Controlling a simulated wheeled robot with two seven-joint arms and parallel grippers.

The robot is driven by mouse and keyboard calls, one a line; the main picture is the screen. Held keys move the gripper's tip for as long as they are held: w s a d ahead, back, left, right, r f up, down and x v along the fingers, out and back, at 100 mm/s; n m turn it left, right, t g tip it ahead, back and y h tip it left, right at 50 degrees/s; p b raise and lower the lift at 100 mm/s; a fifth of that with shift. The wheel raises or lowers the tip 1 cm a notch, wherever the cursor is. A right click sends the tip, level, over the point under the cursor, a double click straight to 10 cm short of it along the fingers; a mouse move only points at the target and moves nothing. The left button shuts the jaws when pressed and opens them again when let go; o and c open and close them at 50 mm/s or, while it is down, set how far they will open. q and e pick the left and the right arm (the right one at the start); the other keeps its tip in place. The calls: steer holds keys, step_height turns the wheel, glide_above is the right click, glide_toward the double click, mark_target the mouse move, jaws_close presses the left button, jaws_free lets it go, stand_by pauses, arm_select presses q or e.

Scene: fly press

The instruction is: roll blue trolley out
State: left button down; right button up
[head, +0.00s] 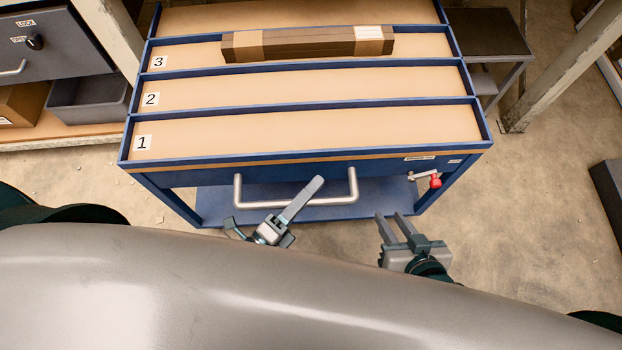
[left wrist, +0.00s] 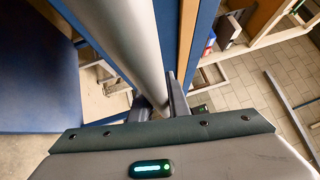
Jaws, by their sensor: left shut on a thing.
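The blue trolley (head: 300,158) stands in the middle of the head view, with tan-floored lanes marked 1, 2 and 3 on top. A grey metal bar handle (head: 238,190) is on its near side. My left gripper (head: 303,197) is shut on the handle's crossbar. In the left wrist view the handle tube (left wrist: 132,50) runs between the fingers of my left gripper (left wrist: 155,100). My right gripper (head: 395,226) is open and empty, below and right of the handle, apart from the trolley.
A strapped brown bundle (head: 307,43) lies across lane 3. A lever with a red knob (head: 435,181) is at the trolley's right corner. A grey cabinet (head: 50,40) and grey bin (head: 90,98) are at left, a dark side table (head: 488,32) at right. Floor at right is largely clear.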

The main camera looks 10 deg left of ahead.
arm_select(q)
steer(key=c, duration=1.7)
jaws_free()
